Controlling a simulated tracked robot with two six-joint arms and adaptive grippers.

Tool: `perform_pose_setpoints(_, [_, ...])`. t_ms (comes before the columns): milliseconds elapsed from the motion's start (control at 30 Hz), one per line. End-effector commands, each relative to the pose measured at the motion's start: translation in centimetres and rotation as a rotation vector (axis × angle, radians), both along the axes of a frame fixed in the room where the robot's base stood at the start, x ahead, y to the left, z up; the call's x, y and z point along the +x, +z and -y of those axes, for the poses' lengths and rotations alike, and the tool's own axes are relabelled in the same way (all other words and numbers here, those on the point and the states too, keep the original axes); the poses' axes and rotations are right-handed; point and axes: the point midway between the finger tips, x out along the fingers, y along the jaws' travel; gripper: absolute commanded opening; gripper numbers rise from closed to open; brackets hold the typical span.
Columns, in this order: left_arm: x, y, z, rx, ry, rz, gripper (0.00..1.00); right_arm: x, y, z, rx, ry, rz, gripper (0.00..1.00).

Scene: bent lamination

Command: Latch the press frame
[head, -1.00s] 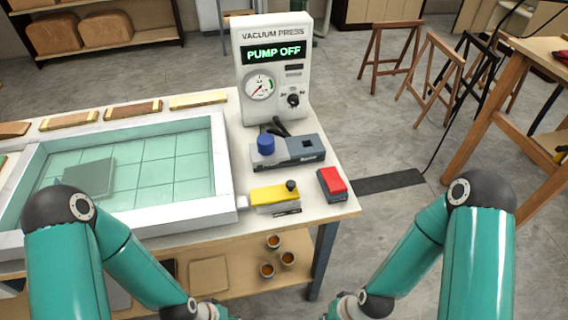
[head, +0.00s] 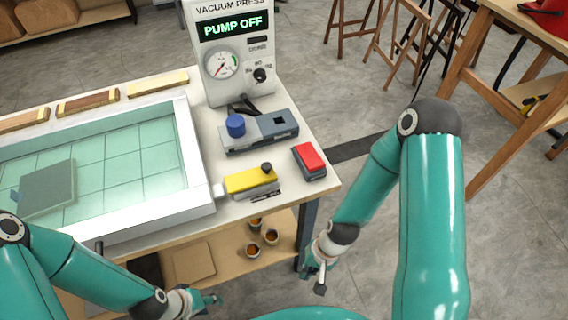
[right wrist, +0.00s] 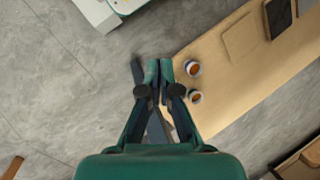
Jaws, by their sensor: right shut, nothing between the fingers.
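The press frame (head: 196,165) is a white rectangular frame around a teal gridded sheet. It lies flat on the bench at the left. A dark flat square panel (head: 48,188) shows in it. A yellow latch block (head: 246,182) with a black knob sits just right of the frame, by a small white tab (head: 217,190). I cannot tell whether it is engaged. My left gripper (head: 208,302) is low in front of the bench; its fingers are too small to judge. My right gripper (head: 319,284) is shut and empty, below and right of the latch; its fingers (right wrist: 158,65) show in the right wrist view.
A red switch block (head: 309,160) and a grey pump (head: 262,132) with a blue cap stand right of the frame. The vacuum press panel (head: 228,50) behind reads PUMP OFF. Several cups (head: 271,237) stand on the lower shelf. Open floor lies right of the bench.

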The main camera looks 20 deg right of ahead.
Motion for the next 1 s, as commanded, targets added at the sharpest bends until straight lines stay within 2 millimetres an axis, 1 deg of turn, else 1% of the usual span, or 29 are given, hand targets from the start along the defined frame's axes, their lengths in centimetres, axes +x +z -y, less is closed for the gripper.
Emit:
perform_pose_setpoints(33, [0.0, 0.1, 0.0, 0.0, 0.0, 0.0, 0.4, 0.4, 0.8, 1.2, 0.015, -0.118, -0.068, 0.0])
perform_pose_setpoints(67, [0.0, 0.2, 0.0, 0.0, 0.0, 0.0, 0.4, 0.5, 1.3, 1.8, 0.032, -0.19, -0.117, 0.0])
perform_pose_setpoints(167, [0.0, 0.3, 0.0, 0.0, 0.0, 0.0, 0.4, 1.5, 4.2, 3.1, 0.139, -0.463, -0.281, 0.0])
perform_pose_setpoints(200, [0.0, 0.4, 0.0, 0.0, 0.0, 0.0, 0.4, 2.3, 5.8, 3.5, 0.201, -0.574, -0.345, 0.0])
perform_pose_setpoints(267, [0.0, 0.5, 0.0, 0.0, 0.0, 0.0, 0.4, 3.7, 8.5, 4.2, 0.313, -0.73, -0.43, 0.0])
perform_pose_setpoints(300, [0.0, 0.5, 0.0, 0.0, 0.0, 0.0, 0.4, 4.9, 10.5, 4.8, 0.397, -0.824, -0.476, 0.0])
perform_pose_setpoints(367, [0.0, 0.6, 0.0, 0.0, 0.0, 0.0, 0.4, 6.7, 13.7, 5.8, 0.531, -0.938, -0.532, 0.0])
perform_pose_setpoints(400, [0.0, 0.6, 0.0, 0.0, 0.0, 0.0, 0.4, 7.9, 15.9, 6.5, 0.617, -0.998, -0.559, 0.0])
perform_pose_setpoints(467, [0.0, 0.7, 0.0, 0.0, 0.0, 0.0, 0.4, 9.4, 18.9, 7.8, 0.74, -1.065, -0.587, 0.0])
perform_pose_setpoints(500, [0.0, 0.7, 0.0, 0.0, 0.0, 0.0, 0.4, 10.2, 20.8, 8.6, 0.814, -1.095, -0.599, 0.0])
perform_pose_setpoints(600, [0.0, 0.7, 0.0, 0.0, 0.0, 0.0, 0.4, 11.6, 24.6, 10.5, 0.96, -1.139, -0.613, 0.0])
perform_pose_setpoints(700, [0.0, 0.8, 0.0, 0.0, 0.0, 0.0, 0.4, 12.2, 26.9, 11.6, 1.049, -1.153, -0.617, 0.0])
perform_pose_setpoints(767, [0.0, 0.8, 0.0, 0.0, 0.0, 0.0, 0.4, 12.4, 27.6, 12.0, 1.076, -1.154, -0.619, 0.0])
perform_pose_setpoints(833, [0.0, 0.8, 0.0, 0.0, 0.0, 0.0, 0.4, 12.4, 28.0, 12.1, 1.088, -1.155, -0.621, 0.0])
perform_pose_setpoints(1000, [0.0, 0.8, 0.0, 0.0, 0.0, 0.0, 0.4, 12.4, 27.9, 12.0, 1.088, -1.153, -0.622, 0.0])
